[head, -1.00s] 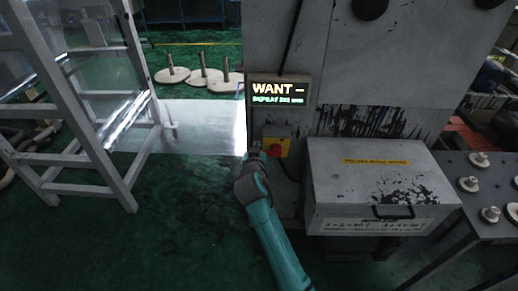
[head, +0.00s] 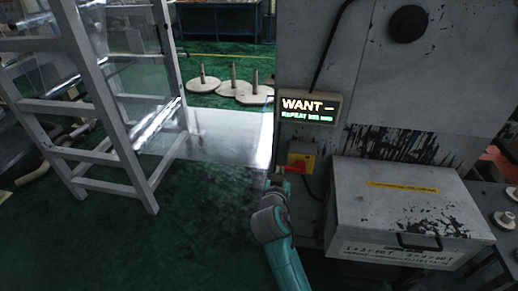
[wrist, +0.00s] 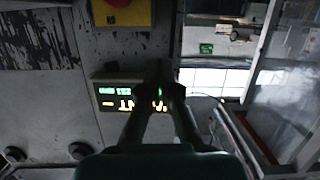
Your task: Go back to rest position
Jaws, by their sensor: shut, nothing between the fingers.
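My teal arm reaches up from the bottom of the head view. My gripper (head: 277,180) is at its end, small and dark, in front of the yellow switch box with a red knob (head: 299,162). In the wrist view my gripper (wrist: 165,92) points at the machine face, its fingers together with nothing between them. The lit display (wrist: 130,98) is partly hidden behind the fingers; in the head view it reads "WANT –" (head: 309,107). The switch box also shows at the top of the wrist view (wrist: 122,12). I cannot tell the exact gap between gripper and box.
A grey box with a handle (head: 410,210) juts out right of my arm. A pale metal frame (head: 110,110) stands at the left. Round bases with posts (head: 205,83) stand behind. Green floor (head: 200,215) is open between frame and arm.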

